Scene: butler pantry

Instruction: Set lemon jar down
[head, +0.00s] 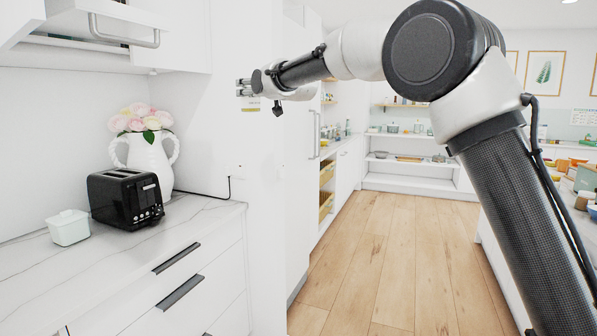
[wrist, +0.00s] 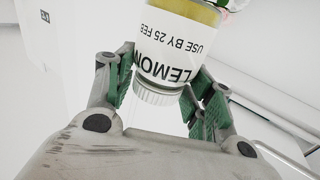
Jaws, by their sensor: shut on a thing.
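The lemon jar (wrist: 180,42) is between the green-padded fingers of my gripper (wrist: 163,62) in the wrist view. It has a white label reading LEMON, USE BY 25 FEB, a ribbed whitish lid and yellow contents. It appears upside down in that picture, with its lid toward the gripper's palm. In the head view, my gripper (head: 244,88) is shut on the jar, held high in front of the white cabinet wall, well above the counter. The jar is only a small pale and yellow patch (head: 251,103) there.
The counter's front is clear. Open shelves (head: 405,172) stand at the back. The wooden floor (head: 395,260) is clear.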

